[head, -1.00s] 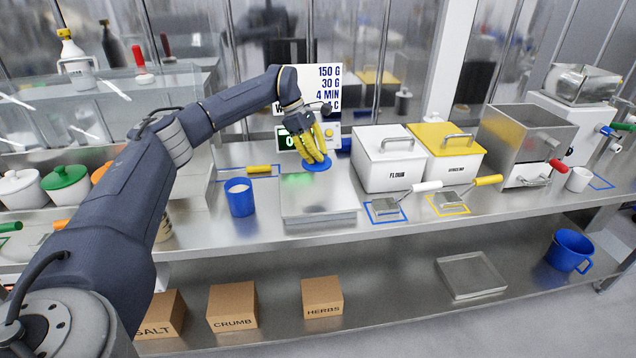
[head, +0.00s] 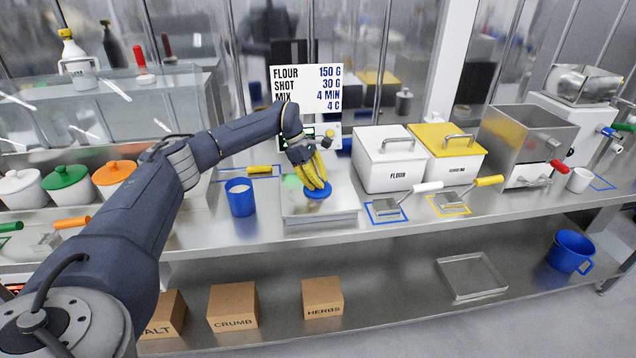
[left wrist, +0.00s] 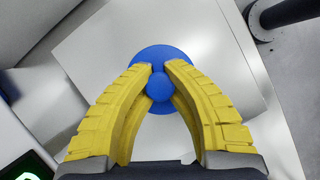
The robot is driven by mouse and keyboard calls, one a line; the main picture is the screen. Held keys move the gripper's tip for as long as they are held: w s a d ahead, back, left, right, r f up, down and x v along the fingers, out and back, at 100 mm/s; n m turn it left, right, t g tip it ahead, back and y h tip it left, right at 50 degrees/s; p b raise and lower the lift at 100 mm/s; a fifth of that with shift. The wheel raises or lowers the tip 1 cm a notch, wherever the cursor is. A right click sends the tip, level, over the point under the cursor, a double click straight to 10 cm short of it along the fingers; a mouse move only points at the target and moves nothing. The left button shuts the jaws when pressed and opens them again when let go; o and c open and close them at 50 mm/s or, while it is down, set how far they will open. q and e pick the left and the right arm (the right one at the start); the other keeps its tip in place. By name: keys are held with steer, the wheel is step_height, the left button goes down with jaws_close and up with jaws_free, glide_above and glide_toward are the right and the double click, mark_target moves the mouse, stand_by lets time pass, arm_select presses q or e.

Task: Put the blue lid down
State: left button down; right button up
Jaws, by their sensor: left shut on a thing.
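The blue lid (head: 318,194) is a round disc with a knob. My left gripper (head: 317,184) has yellow fingers and is shut on the lid's knob. In the left wrist view the lid (left wrist: 178,57) shows between and beyond the fingertips (left wrist: 160,84), over a bare steel plate (left wrist: 215,50). In the head view the lid is over the scale's steel plate (head: 320,219). I cannot tell whether it touches the plate. The blue cup (head: 240,200) stands to the left of the scale with pale content in it. My right gripper is not in view.
A white flour bin (head: 388,170) and a yellow-lidded bin (head: 450,160) stand right of the scale. Scoops (head: 388,208) lie on outlined spots in front of them. The recipe board (head: 300,92) stands behind. Steel counter (head: 205,236) is free left of the scale.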

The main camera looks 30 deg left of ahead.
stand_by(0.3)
arm_select(q)
steer(key=c, duration=1.5)
jaws_free()
steer(key=shift+f, duration=0.1)
